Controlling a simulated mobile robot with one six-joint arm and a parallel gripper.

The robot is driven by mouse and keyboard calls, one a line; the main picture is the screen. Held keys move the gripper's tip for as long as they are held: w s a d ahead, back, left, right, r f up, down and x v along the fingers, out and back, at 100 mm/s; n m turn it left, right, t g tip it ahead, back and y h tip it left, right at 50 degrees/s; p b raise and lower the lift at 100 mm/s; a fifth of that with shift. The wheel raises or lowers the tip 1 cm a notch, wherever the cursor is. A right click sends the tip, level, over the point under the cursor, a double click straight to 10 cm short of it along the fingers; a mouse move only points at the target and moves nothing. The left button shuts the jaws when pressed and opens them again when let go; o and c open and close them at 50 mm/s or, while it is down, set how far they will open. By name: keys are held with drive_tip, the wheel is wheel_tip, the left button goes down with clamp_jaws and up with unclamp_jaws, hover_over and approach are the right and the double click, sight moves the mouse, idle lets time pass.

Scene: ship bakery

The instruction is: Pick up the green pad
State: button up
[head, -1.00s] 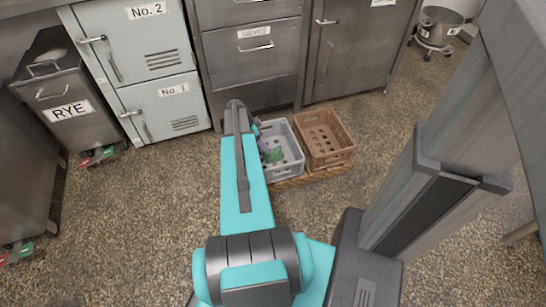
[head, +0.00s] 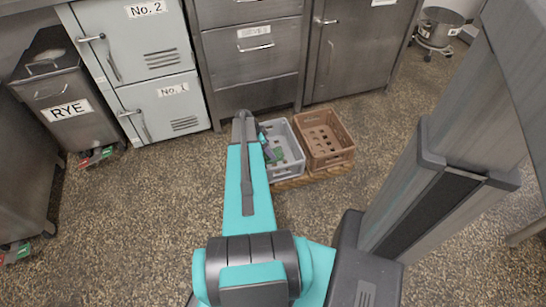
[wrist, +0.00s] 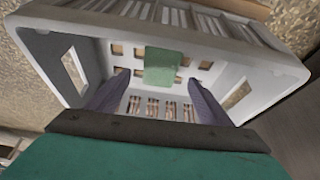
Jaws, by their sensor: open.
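The green pad (wrist: 162,66) lies inside the grey crate (wrist: 255,58), on its slotted floor, in the wrist view. In the head view the pad (head: 278,154) is a small green patch in the grey crate (head: 296,160), partly hidden by my arm. My gripper (wrist: 155,85) is open, its two purple fingers reaching into the crate to the left and right below the pad. Nothing is between the fingers except the crate floor and the near part of the view toward the pad. In the head view the gripper is mostly hidden by my arm.
A brown crate (head: 346,153) stands empty right beside the grey one, both on a wooden base (head: 318,174). Steel drawers (head: 250,62) and lockers (head: 165,105) stand close behind. A RYE bin (head: 90,128) is at left. The speckled floor is clear around.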

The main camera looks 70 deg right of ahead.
sight(279, 155)
drive_tip(key=shift+b+x, duration=0.75)
drive_tip(key=shift+x, duration=1.75)
drive_tip(key=shift+w+a+f, duration=0.1)
drive_tip(key=shift+f, duration=0.2)
drive_tip(key=c, duration=1.1)
